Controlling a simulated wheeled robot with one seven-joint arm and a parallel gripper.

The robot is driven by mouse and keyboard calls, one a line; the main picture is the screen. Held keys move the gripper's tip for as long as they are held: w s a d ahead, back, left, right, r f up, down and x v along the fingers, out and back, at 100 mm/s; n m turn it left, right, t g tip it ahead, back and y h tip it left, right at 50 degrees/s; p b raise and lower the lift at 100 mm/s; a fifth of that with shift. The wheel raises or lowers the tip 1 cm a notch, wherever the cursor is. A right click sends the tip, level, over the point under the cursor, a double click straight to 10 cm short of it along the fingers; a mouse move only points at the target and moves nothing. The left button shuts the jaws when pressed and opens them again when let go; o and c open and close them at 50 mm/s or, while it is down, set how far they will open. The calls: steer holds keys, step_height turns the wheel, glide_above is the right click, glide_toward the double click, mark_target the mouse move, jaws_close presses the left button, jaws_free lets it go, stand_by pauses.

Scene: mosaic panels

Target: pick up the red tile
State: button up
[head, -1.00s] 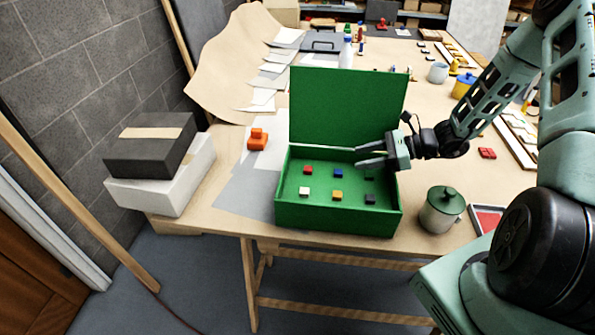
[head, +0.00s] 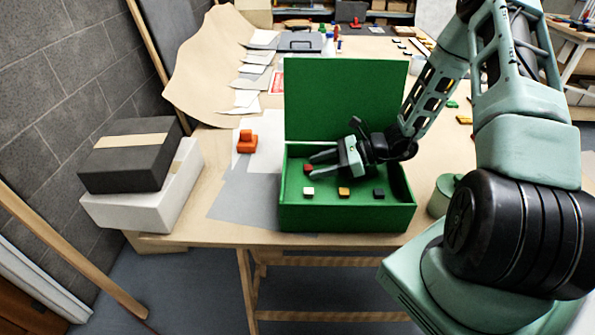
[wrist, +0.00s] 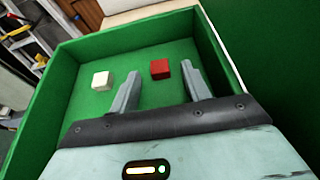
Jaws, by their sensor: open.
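The red tile (head: 308,168) is a small red block on the floor of the open green box (head: 350,218), in its back left part. My gripper (head: 312,166) is inside the box, its fingers pointing left, close to the red tile. In the wrist view the red tile (wrist: 160,69) lies just beyond and between the two open fingertips (wrist: 164,72), nearer the right finger. Nothing is held. Whether a finger touches the tile cannot be told. My gripper hides the back middle and back right of the box in the head view.
White (head: 308,192), orange (head: 344,193) and dark (head: 378,193) tiles lie along the front of the box. The box's lid (head: 345,98) stands upright behind. An orange block piece (head: 247,142) sits left of the box, and a lidded pot (head: 442,195) stands right of it.

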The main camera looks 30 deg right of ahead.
steer(key=shift+w, duration=0.1)
jaws_close()
